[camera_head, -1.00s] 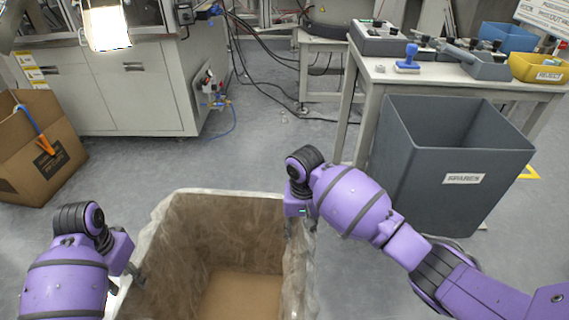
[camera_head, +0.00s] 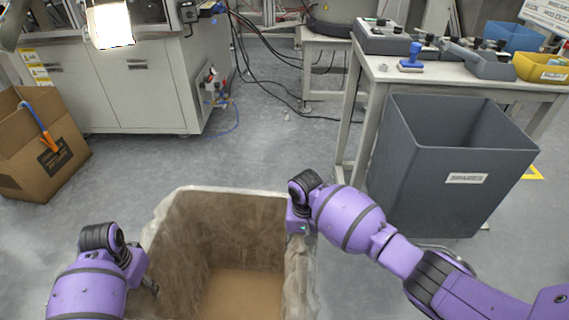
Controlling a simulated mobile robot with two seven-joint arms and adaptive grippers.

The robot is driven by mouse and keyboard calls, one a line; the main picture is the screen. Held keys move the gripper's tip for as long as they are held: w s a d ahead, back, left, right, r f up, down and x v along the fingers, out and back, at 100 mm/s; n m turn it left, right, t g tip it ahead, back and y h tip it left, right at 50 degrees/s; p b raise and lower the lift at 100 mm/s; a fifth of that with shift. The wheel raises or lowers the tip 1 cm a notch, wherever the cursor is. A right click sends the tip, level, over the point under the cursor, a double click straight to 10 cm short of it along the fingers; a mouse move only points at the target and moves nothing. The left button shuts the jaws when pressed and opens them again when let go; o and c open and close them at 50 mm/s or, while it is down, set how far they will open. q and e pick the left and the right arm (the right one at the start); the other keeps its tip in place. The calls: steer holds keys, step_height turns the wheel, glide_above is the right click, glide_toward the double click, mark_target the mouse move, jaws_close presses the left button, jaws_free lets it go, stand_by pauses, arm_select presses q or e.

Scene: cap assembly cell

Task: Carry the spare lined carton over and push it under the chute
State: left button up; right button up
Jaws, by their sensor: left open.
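The open carton lined with clear film (camera_head: 245,215) stands in front of me at the bottom of the head view, its inside empty and its near side cut off by the frame. My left gripper (camera_head: 150,284) is open at its left wall, with one finger showing against the rim. My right gripper (camera_head: 298,238) is at the top of its right wall; its fingers are mostly hidden, so I cannot tell whether they are closed on the wall. I cannot make out the chute for certain.
A brown carton (camera_head: 40,150) with an orange and blue tool stands at the left. A pale machine cabinet (camera_head: 120,85) is behind it. A grey SPARES bin (camera_head: 450,190) stands at the right, before a table (camera_head: 400,76). The middle floor is clear, with cables farther back.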

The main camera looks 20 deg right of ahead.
steer(key=shift+w+a+r, duration=0.1)
steer(key=shift+w+r, duration=0.1)
arm_select(q)
jaws_close()
arm_select(e)
jaws_close()
arm_select(q)
steer(key=shift+d+r, duration=0.1)
